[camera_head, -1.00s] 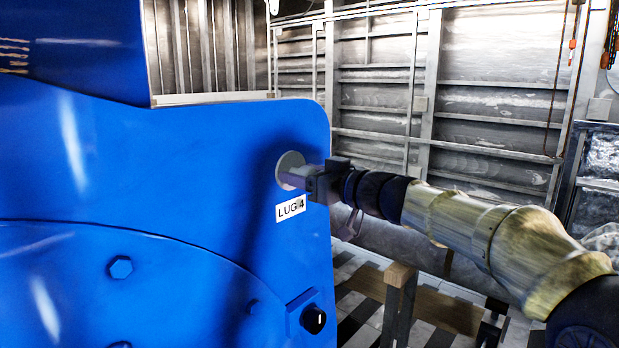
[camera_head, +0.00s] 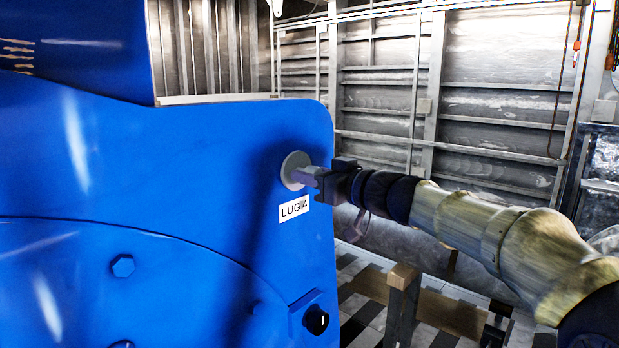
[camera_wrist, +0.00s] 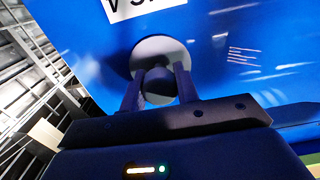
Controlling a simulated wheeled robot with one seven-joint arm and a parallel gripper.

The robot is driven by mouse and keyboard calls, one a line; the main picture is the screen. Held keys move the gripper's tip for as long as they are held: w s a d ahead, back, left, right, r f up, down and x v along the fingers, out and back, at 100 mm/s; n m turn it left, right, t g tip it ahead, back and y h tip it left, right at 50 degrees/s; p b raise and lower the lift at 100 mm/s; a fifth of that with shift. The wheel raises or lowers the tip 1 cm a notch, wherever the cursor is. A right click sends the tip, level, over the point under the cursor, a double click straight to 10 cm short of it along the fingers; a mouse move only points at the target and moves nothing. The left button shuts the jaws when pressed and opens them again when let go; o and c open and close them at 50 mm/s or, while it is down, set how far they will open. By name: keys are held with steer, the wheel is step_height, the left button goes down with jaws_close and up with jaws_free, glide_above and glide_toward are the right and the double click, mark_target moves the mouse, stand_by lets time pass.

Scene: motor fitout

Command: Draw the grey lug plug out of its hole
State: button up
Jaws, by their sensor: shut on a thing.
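The grey lug plug (camera_head: 293,162) shows as a round disc on the blue motor housing (camera_head: 215,150), just above the LUG 4 label (camera_head: 294,208). My gripper (camera_head: 304,177) reaches it from the right, its fingers at the plug's face. In the wrist view the plug's grey disc (camera_wrist: 147,52) lies against the blue surface, and its rounded knob (camera_wrist: 160,84) sits between the two fingers of my gripper (camera_wrist: 157,80). The gripper is shut on the knob. The hole is hidden behind the disc; I cannot tell how far the plug sits in it.
A black knob (camera_head: 316,321) and a bolt head (camera_head: 122,266) stick out of the housing below. A wooden trestle (camera_head: 432,308) stands on the floor to the right.

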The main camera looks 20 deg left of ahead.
steer(key=b+v, duration=0.7)
steer(key=v, duration=0.2)
steer(key=shift+d+b, duration=0.25)
steer(key=shift+b, duration=0.15)
stand_by(1.1)
steer(key=shift+s+a, duration=0.1)
steer(key=shift+a, duration=0.05)
